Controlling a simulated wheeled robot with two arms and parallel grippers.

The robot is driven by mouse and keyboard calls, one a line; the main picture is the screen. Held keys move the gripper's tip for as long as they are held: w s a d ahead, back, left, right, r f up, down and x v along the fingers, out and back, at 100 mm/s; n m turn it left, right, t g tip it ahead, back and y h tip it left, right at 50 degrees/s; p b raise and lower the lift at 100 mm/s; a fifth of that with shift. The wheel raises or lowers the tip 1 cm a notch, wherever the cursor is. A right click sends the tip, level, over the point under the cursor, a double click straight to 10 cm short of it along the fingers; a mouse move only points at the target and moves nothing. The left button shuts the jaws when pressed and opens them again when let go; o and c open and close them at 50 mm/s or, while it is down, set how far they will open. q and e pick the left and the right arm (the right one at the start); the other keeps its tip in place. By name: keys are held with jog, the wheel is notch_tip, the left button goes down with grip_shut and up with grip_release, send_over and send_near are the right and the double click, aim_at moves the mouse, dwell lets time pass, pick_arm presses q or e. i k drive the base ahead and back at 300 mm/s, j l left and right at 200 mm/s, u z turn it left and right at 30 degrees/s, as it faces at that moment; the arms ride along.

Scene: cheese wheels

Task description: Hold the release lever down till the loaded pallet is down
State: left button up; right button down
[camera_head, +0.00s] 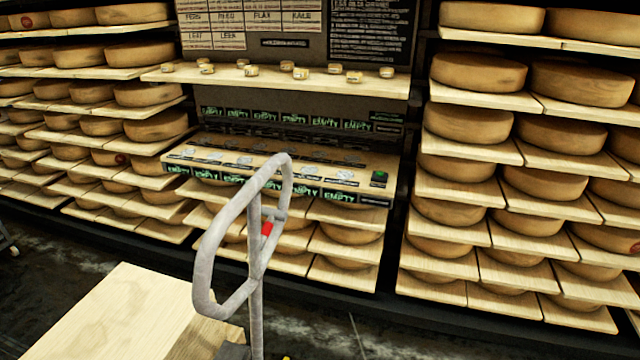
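A grey metal loop handle (206,262) on an upright shaft stands in the middle foreground. A small red lever (267,229) sits inside the loop on its right side, close to the shaft. I cannot tell whether the lever is pressed. A pale wooden load (120,318) with a flat top lies at the lower left, beside the handle. Its lower part is cut off by the picture edge, so its height above the floor and any pallet under it are hidden. Neither of my grippers shows in this view.
Racks of cheese wheels on wooden boards stand at the left (140,93) and right (480,72). Between them a shelf (300,80) holds small cheese pieces, above a lower counter (220,160) with "EMPTY" labels. Dark floor (400,335) is clear right of the handle.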

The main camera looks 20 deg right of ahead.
aim_at(272, 215)
jog(key=l, duration=0.8)
jog(key=i+l, duration=0.1)
jog(key=l, duration=0.75)
